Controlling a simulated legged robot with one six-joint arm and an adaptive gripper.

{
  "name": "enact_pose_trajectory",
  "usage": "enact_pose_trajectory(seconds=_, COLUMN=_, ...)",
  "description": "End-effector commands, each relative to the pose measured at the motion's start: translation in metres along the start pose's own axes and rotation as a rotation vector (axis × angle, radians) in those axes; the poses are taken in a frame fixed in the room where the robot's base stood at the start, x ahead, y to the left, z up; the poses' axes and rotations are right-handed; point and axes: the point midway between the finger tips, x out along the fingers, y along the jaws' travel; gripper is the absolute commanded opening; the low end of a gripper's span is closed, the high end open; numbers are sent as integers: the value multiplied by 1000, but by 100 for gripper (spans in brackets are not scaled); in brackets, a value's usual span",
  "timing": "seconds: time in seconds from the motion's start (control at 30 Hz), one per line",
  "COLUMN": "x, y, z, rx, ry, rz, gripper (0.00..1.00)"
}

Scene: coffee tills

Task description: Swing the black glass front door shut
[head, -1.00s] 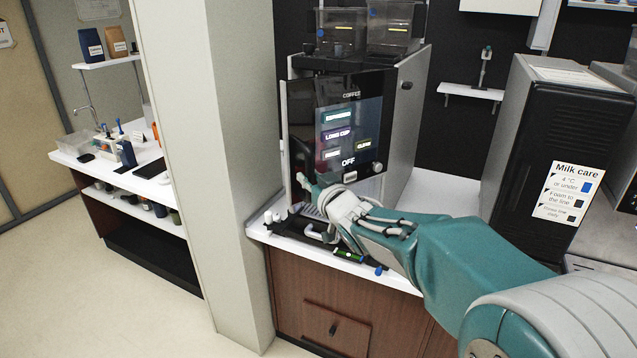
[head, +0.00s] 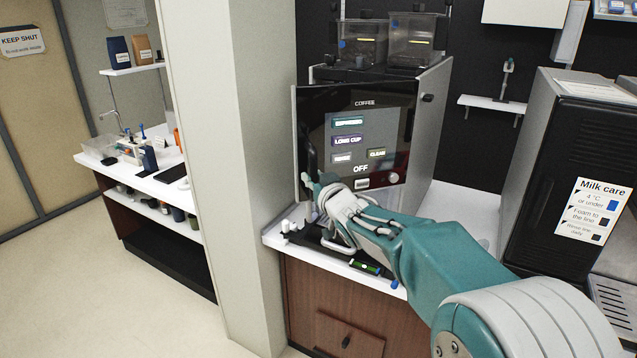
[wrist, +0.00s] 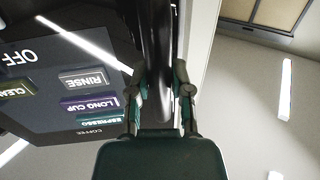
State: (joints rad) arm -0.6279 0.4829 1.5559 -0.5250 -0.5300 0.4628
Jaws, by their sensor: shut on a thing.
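The black glass front door (head: 312,105) of the coffee machine carries a lit panel with drink buttons and the word OFF. In the head view it stands near the machine's grey side (head: 432,110); I cannot tell how wide any gap is. A dark upright handle (head: 307,150) is at the door's left side. My gripper (head: 324,186) is at the lower part of this handle. In the wrist view the dark handle (wrist: 156,50) runs between the two fingers of my gripper (wrist: 158,80), which are shut on it. The door panel (wrist: 50,100) lies to the left there.
A white counter (head: 275,238) with small tools lies under the machine. A pale pillar (head: 215,150) stands close on the left. A black milk fridge (head: 560,170) stands to the right. Bean hoppers (head: 362,45) sit on top. The floor at left is open.

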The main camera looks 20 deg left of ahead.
Motion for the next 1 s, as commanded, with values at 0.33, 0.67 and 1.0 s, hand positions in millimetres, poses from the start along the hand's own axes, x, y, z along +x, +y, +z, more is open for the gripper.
enact_pose_trajectory(seconds=0.33, x=33, y=-2, z=1, rx=-1, ry=0, rz=-3, gripper=0)
enact_pose_trajectory(seconds=0.67, x=41, y=-3, z=1, rx=0, ry=-1, rz=-3, gripper=0)
enact_pose_trajectory(seconds=1.0, x=60, y=0, z=1, rx=-1, ry=-1, rz=-3, gripper=0)
